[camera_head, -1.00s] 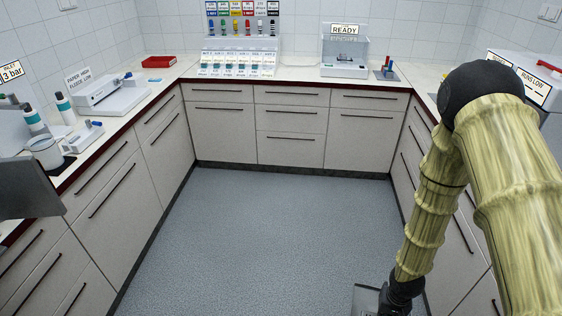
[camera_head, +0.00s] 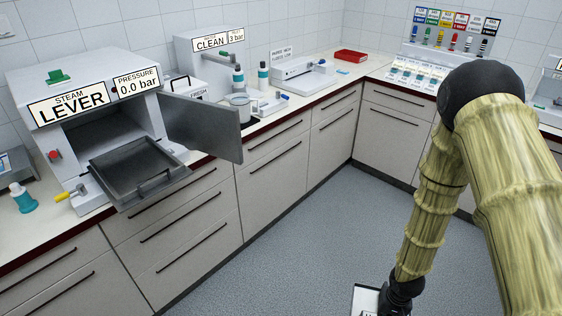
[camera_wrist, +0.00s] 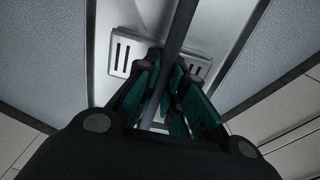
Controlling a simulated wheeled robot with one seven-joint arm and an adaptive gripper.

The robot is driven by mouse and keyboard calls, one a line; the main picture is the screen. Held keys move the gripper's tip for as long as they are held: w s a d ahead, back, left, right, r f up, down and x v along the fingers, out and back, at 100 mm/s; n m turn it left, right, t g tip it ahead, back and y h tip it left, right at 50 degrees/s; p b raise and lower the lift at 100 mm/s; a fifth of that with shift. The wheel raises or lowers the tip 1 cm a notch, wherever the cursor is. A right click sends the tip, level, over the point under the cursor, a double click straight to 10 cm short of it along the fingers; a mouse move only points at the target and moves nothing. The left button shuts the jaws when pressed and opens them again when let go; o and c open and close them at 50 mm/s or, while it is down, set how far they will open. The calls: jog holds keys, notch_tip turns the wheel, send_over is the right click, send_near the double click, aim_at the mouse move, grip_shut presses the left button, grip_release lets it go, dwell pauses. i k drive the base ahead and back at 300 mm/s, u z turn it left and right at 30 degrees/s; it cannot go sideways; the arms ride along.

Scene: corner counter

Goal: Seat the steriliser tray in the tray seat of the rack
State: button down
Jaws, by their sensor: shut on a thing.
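My gripper (camera_wrist: 168,82) has its teal-padded fingers closed around a dark bar (camera_wrist: 181,35) in the wrist view. The bar looks like the handle of the steriliser tray, whose pale metal surface with slots (camera_wrist: 130,57) shows beyond the fingers. In the head view a pale corner of the held tray (camera_head: 366,300) shows at the bottom edge beside my wrist; the rest is out of frame. The steriliser (camera_head: 90,85) stands at left with its door (camera_head: 205,127) open. A dark, shallow rack (camera_head: 127,160) with a front handle sticks out of its chamber and looks empty.
The open door juts over the counter edge, right of the rack. A teal bottle (camera_head: 24,200) and a yellow-tipped lever (camera_head: 68,195) are near the steriliser. A water unit (camera_head: 208,60) and a red tray (camera_head: 350,56) are farther along. The floor (camera_head: 310,240) is clear.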

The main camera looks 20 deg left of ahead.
aim_at(136, 167)
jog(key=u, duration=1.2)
